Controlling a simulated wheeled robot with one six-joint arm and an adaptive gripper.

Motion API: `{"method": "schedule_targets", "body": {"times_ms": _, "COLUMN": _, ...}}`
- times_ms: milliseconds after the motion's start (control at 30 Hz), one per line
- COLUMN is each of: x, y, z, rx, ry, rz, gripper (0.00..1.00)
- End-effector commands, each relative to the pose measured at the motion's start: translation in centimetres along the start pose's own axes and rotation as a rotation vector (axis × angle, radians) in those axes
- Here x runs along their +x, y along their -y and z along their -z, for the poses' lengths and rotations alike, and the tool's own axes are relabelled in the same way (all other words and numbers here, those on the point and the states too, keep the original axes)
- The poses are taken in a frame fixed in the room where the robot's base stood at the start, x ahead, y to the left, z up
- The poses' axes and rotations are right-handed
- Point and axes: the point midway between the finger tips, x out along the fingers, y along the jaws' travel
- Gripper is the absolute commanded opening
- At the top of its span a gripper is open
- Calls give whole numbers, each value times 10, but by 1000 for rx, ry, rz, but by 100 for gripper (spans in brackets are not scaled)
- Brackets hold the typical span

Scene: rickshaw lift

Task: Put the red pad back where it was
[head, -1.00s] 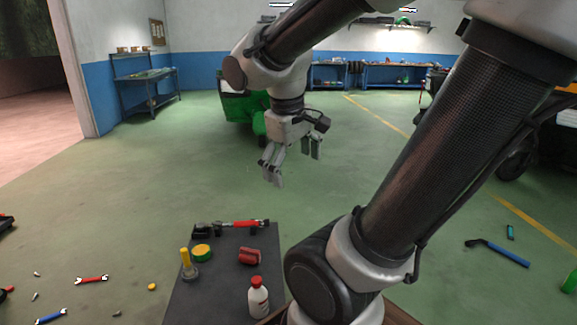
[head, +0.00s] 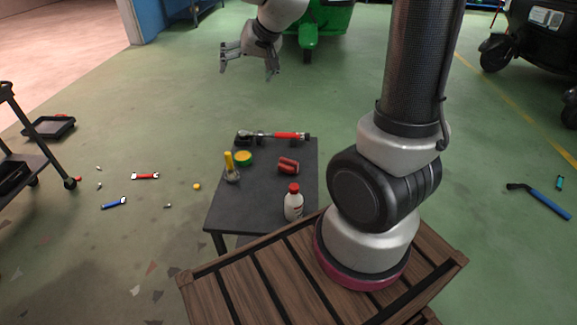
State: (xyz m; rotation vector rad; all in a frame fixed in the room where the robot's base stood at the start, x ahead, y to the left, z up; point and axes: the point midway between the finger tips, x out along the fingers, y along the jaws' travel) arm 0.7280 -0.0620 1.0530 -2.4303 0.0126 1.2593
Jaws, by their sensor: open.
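A small dark table (head: 262,190) stands in front of my base. A red block-like thing (head: 288,166), which looks like the red pad, lies on the table right of its middle. My gripper (head: 246,66) is open and empty, with its fingers spread, high in the picture. It shows above and beyond the table, apart from everything on it.
Wrenches lie on the floor at left. A cart (head: 22,160) stands far left.

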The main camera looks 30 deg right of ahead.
Motion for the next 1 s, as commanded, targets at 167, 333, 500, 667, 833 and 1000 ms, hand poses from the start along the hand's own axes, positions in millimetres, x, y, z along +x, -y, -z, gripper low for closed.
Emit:
{"method": "schedule_targets", "body": {"times_ms": 167, "x": 109, "y": -3, "z": 15, "rx": 152, "ry": -99, "rz": -58, "gripper": 100}}
{"method": "schedule_targets", "body": {"times_ms": 333, "x": 203, "y": -33, "z": 4, "rx": 269, "ry": -221, "rz": -179, "gripper": 100}}
{"method": "schedule_targets", "body": {"times_ms": 500, "x": 278, "y": -84, "z": -35, "rx": 336, "ry": -358, "rz": -356, "gripper": 100}}
{"method": "schedule_targets", "body": {"times_ms": 667, "x": 320, "y": -145, "z": -92, "rx": 336, "ry": -497, "rz": -554, "gripper": 100}}
{"method": "schedule_targets", "body": {"times_ms": 833, "x": 330, "y": -197, "z": -146, "rx": 290, "ry": -624, "rz": -730, "gripper": 100}}
{"method": "schedule_targets", "body": {"times_ms": 1000, "x": 327, "y": -221, "z": -173, "rx": 250, "ry": -692, "rz": -817, "gripper": 100}}
